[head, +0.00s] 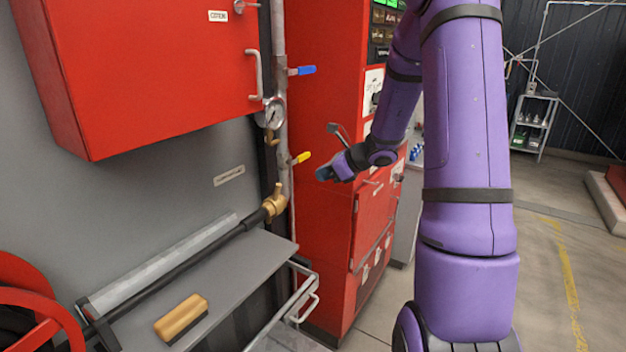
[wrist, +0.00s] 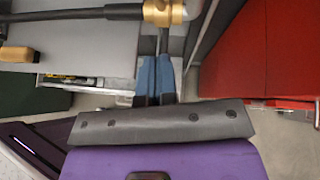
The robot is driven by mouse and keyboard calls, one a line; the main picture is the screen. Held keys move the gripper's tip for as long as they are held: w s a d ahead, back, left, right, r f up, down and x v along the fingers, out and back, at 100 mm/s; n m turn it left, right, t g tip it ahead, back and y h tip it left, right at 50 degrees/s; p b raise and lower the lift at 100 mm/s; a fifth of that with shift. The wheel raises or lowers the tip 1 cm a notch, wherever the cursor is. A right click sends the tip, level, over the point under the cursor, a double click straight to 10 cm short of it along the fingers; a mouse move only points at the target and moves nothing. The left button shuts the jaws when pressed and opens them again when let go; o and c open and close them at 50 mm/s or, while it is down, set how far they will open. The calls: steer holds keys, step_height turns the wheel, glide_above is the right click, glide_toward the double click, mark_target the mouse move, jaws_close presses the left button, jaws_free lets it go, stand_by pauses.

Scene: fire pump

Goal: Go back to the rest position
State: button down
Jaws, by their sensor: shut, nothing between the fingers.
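My gripper (head: 325,173) is at the end of my purple arm, in the middle of the head view. It is in front of the red cabinet (head: 318,235), a little right of the pipe with the yellow-handled valve (head: 300,158). In the wrist view, my gripper's blue-grey fingers (wrist: 155,78) lie side by side, shut with nothing between them. The fingers appear below a brass fitting (wrist: 165,12) in that picture. I cannot tell how far they are from it.
A grey shelf (head: 235,270) holds a wooden brush (head: 181,318) and a black hose ending in a brass coupling (head: 274,203). A red wall box (head: 150,70), a gauge (head: 271,113) and a blue-handled valve (head: 302,70) are above. Open floor (head: 540,230) lies at right.

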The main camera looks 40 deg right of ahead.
steer(key=s+a+r+n+g, duration=0.3)
steer(key=s+a+r+n, duration=0.35)
steer(key=a, duration=0.25)
steer(key=s+a+r+n+g, duration=0.2)
steer(key=s+a+r+n, duration=0.3)
steer(key=a+n, duration=0.3)
steer(key=s+a+r+n+h, duration=0.1)
steer(key=s+r+n+h, duration=0.1)
steer(key=s+n, duration=0.5)
steer(key=s+a+r+n+h, duration=0.2)
steer(key=s+r+n+h, duration=0.1)
steer(key=s+n, duration=0.5)
steer(key=s, duration=0.3)
steer(key=shift+s+a+r+h, duration=0.2)
steer(key=shift+s+r+h, duration=0.15)
steer(key=shift+h, duration=0.05)
steer(key=shift+w, duration=0.1)
